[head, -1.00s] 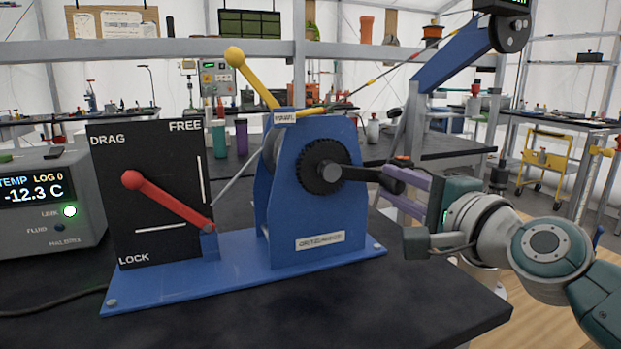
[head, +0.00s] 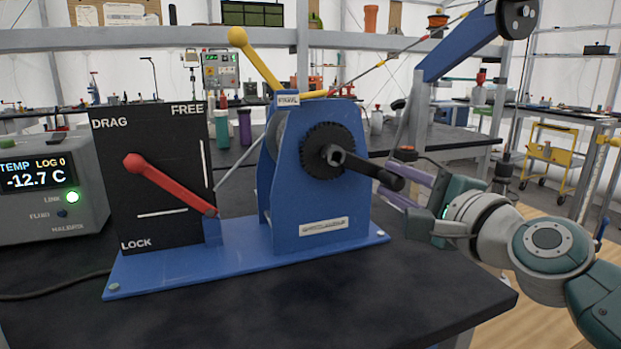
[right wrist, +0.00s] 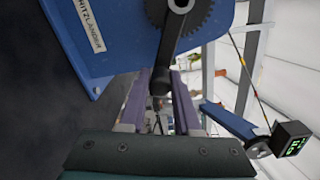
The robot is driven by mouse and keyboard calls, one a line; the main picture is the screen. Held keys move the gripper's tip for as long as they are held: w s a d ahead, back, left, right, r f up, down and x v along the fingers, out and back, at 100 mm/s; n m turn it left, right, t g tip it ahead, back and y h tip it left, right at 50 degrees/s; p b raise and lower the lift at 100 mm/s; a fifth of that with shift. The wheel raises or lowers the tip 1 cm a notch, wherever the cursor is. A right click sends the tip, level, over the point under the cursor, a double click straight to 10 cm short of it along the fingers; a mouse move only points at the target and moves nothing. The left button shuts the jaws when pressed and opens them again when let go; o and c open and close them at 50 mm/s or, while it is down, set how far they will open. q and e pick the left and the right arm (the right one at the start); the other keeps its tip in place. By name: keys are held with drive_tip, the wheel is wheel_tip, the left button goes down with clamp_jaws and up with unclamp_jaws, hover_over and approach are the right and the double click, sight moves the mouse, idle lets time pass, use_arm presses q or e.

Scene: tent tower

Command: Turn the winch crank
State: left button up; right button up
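The blue winch (head: 320,200) stands on a blue base plate on the dark bench. Its crank (head: 360,165) runs from the dark toothed hub right and slightly down. The dark crank handle (head: 388,182) sits at its outer end. My right gripper (head: 418,187) reaches in from the right, its purple fingers at the handle. In the right wrist view the handle (right wrist: 159,82) lies between the fingertips (right wrist: 160,88), which look closed on it. The fingers partly hide the handle. My left gripper is not in view.
A red lever (head: 170,185) on the black panel (head: 150,220) points up-left, between DRAG and LOCK. A yellow lever (head: 255,60) rises behind the winch. A grey display box (head: 40,190) stands at the left. The bench front (head: 300,290) is clear.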

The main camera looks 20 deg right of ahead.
drive_tip(key=o, duration=0.4)
drive_tip(key=s, duration=1)
drive_tip(key=shift+d+r+p, duration=0.15)
drive_tip(key=shift+d+p, duration=0.05)
drive_tip(key=shift+p, duration=0.1)
